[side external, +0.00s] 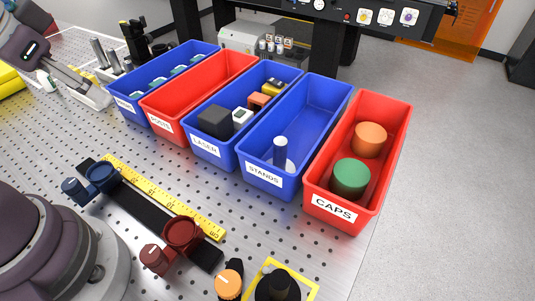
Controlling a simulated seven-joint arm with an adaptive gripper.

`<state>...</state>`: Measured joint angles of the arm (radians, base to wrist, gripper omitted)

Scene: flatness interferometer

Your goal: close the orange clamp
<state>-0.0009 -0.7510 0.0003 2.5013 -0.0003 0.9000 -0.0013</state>
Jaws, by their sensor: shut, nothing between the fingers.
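The orange clamp shows as a round orange knob (229,284) with a white mark on its top. It sits at the bottom edge of the side view, with a black part (236,265) just behind it. I cannot tell from this angle whether the clamp is open or closed. Beside it, to the right, a black round piece (278,284) stands inside a yellow square outline. I cannot make out my gripper in this view, and nothing is seen touching the clamp.
A black rail (145,208) carries a blue ring mount (102,177) and a dark red one (182,233), beside a yellow ruler (160,195). Blue and red bins stand behind, including the red CAPS bin (333,207). Perforated table (290,235) lies bare between bins and clamp.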

